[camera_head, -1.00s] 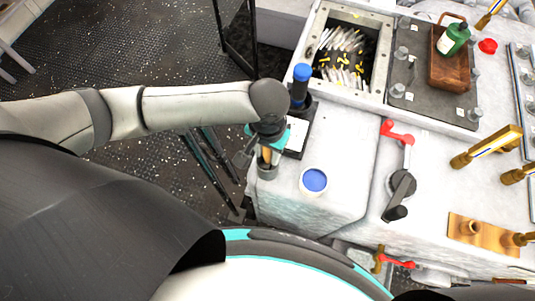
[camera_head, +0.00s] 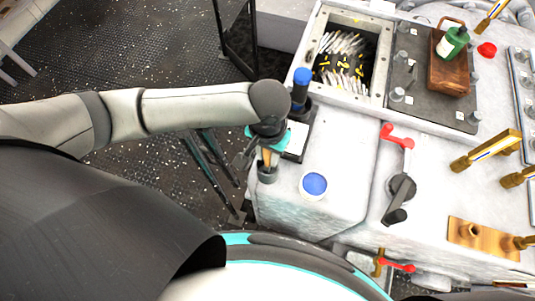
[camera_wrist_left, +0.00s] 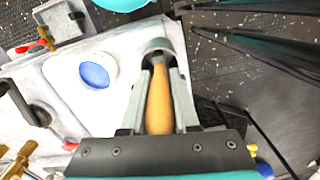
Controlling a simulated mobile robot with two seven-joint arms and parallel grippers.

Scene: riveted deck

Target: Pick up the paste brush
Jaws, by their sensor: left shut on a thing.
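The paste brush (camera_head: 267,158) has a wooden handle, which shows more fully in the left wrist view (camera_wrist_left: 159,103). It stands upright with its lower end at a small grey cup (camera_head: 267,174), also seen in the left wrist view (camera_wrist_left: 157,46). My left gripper (camera_head: 266,151) is above the cup, shut on the brush handle with a finger on each side. The bristles are hidden in or behind the cup. My right gripper is in neither view.
A tub with a blue top (camera_head: 314,185) stands right of the cup. A blue-capped bottle (camera_head: 301,86) stands behind the gripper. A red-handled lever (camera_head: 398,137) is farther right. The cup is near the worktop's left edge; dark floor (camera_head: 160,170) lies beyond.

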